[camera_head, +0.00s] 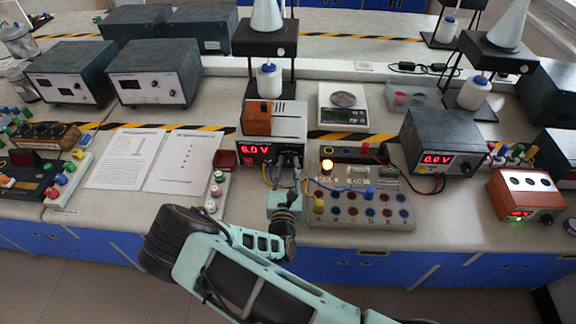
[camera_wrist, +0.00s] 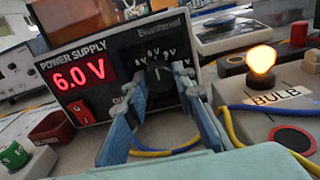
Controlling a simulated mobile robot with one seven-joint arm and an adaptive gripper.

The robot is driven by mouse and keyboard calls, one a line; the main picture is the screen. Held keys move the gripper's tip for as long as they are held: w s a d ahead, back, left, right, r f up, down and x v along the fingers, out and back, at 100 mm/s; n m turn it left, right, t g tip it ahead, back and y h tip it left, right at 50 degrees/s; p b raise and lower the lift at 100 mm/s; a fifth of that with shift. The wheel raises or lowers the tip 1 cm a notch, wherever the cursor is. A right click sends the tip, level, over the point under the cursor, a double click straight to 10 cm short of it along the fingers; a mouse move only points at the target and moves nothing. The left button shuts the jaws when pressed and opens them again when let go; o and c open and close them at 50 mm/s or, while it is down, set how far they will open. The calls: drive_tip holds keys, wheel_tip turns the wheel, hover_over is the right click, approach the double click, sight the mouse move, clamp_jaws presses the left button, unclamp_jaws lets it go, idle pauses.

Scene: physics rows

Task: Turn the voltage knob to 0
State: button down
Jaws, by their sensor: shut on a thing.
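In the head view the same power supply (camera_head: 285,122) stands mid-bench and also reads 6.0 V. Its black round voltage knob (camera_wrist: 159,75) has a light pointer mark aimed roughly upward, with voltage labels around it. My gripper (camera_wrist: 160,86) is shut on the knob, one blue finger on each side. In the head view my gripper (camera_head: 289,165) reaches the lower right of the front panel and hides the knob.
A lit bulb (camera_wrist: 261,60) on a board (camera_head: 350,220) with coloured sockets stands to the right. Yellow and blue wires (camera_wrist: 165,151) run below my fingers. A red block (camera_wrist: 50,128) and open papers (camera_head: 150,160) lie left. A second meter (camera_head: 437,159) reads 0.0 V.

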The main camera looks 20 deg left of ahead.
drive_tip(key=shift+n, duration=0.3)
drive_tip(key=n, duration=0.3)
drive_tip(key=shift+n, duration=0.4)
drive_tip(key=n, duration=0.3)
drive_tip(key=shift+n, duration=0.3)
drive_tip(key=n, duration=0.3)
drive_tip(key=shift+n, duration=2.4)
drive_tip(key=c, duration=1.6)
unclamp_jaws()
drive_tip(key=shift+d, duration=0.1)
